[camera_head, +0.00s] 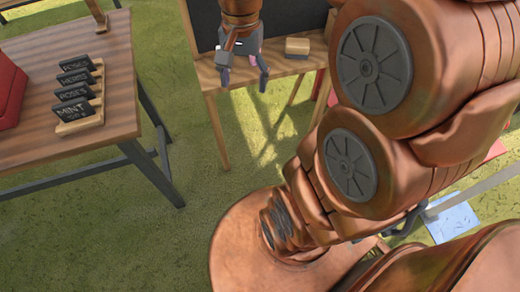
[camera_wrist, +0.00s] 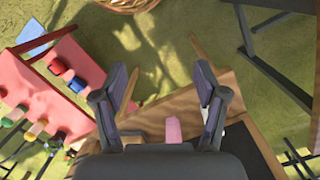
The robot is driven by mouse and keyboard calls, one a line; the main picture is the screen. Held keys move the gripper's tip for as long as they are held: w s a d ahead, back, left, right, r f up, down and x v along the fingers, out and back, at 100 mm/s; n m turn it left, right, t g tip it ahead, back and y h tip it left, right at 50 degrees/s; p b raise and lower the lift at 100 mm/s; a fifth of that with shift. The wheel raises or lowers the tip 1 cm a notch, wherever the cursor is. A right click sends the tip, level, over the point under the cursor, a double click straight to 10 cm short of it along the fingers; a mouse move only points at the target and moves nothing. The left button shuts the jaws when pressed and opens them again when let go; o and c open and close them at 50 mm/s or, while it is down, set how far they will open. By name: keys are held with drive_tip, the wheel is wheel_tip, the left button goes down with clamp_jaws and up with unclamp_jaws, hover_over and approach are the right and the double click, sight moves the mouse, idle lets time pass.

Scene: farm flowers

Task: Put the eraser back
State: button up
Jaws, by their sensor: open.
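A block with a tan top and darker base, which looks like the eraser (camera_head: 297,46), lies on the wooden ledge (camera_head: 225,76) below the chalkboard (camera_head: 205,22). My gripper (camera_head: 243,76) is open over the ledge, to the left of this block and apart from it. In the wrist view my open fingers (camera_wrist: 163,98) have a pink piece (camera_wrist: 173,130) between and below them, on or just above the ledge (camera_wrist: 224,84). A small white thing (camera_wrist: 205,114) is partly hidden by the right finger.
A wooden table (camera_head: 60,55) on the left holds several small black name signs (camera_head: 76,92) and a red box (camera_head: 8,90). The wrist view shows a red table (camera_wrist: 60,95) with small coloured items and a wicker basket (camera_wrist: 128,4). Grass lies open between table and easel.

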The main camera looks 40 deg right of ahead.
drive_tip(key=s+a+f+n, duration=0.2)
drive_tip(key=s+a+n, duration=0.1)
drive_tip(key=s+n, duration=0.2)
drive_tip(key=s+a+f+n+g, duration=0.1)
drive_tip(key=s+a+f+n, duration=0.2)
drive_tip(key=s, duration=0.6)
drive_tip(key=shift+s+a+f+n+h, duration=0.25)
drive_tip(key=shift+a+n+h, duration=0.2)
drive_tip(key=shift+n, duration=0.55)
